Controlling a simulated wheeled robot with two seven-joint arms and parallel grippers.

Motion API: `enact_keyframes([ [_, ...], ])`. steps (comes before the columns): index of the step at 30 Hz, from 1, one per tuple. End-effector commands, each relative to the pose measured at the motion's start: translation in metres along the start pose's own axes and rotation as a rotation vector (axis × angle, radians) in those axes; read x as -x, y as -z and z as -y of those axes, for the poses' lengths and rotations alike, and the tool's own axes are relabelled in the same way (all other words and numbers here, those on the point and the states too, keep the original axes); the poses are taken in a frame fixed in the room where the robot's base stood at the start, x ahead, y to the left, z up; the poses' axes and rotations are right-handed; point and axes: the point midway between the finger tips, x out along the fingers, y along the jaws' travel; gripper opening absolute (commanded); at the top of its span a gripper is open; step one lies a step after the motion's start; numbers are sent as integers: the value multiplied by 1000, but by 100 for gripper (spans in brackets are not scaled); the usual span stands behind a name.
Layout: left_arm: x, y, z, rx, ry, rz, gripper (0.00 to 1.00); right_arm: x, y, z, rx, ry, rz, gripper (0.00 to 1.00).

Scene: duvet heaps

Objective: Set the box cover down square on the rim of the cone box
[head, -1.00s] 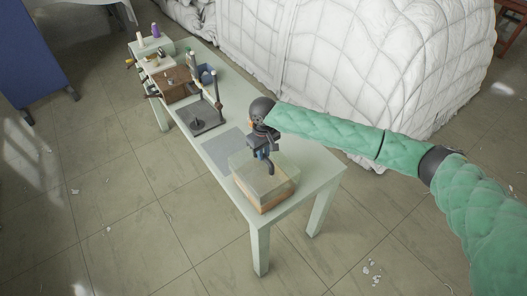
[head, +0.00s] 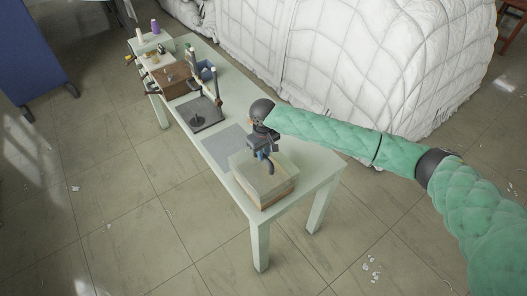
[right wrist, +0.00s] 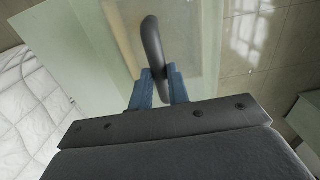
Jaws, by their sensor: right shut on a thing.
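The box cover (head: 252,172) is a pale grey-green square lid with a dark curved handle (right wrist: 152,42) on top. It lies over the cone box (head: 278,199), whose tan side shows below it at the near end of the table. In the head view I cannot tell whether the cover touches the rim or sits just above it. My right gripper (head: 263,154) is over the cover, its blue fingers shut on the handle; the fingers also show in the right wrist view (right wrist: 159,88). The box's inside is hidden. My left gripper is out of view.
The pale green table (head: 316,174) runs away to the far left. A grey mat (head: 224,147) lies beside the box. Farther along are a dark stand (head: 200,115), a brown box (head: 168,80) and bottles. A white quilted heap (head: 350,70) rises behind the table.

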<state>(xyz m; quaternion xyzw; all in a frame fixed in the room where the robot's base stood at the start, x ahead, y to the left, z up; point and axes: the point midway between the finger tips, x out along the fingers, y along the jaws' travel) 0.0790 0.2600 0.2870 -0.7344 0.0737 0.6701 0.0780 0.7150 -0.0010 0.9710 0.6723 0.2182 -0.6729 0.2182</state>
Motion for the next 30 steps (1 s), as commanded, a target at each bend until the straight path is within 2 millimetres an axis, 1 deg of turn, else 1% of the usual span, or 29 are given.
enact_keyframes([
  [2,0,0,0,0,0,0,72,-1,0,0,0,0,0,0],
  [3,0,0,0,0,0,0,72,-1,0,0,0,0,-1,21],
  [5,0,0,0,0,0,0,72,-1,0,0,0,0,-1,33],
  [6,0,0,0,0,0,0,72,-1,0,0,0,0,-1,41],
  [7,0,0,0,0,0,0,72,-1,0,0,0,0,-1,43],
  [15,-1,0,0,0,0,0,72,-2,0,0,0,0,0,43],
  [19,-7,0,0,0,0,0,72,4,0,0,1,0,-1,43],
  [22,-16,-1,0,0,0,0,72,16,0,0,2,0,-3,43],
  [27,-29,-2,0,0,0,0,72,44,1,0,2,0,-4,43],
  [29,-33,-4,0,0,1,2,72,52,1,0,1,-1,-2,43],
  [30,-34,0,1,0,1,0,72,58,1,0,1,0,-2,43],
])
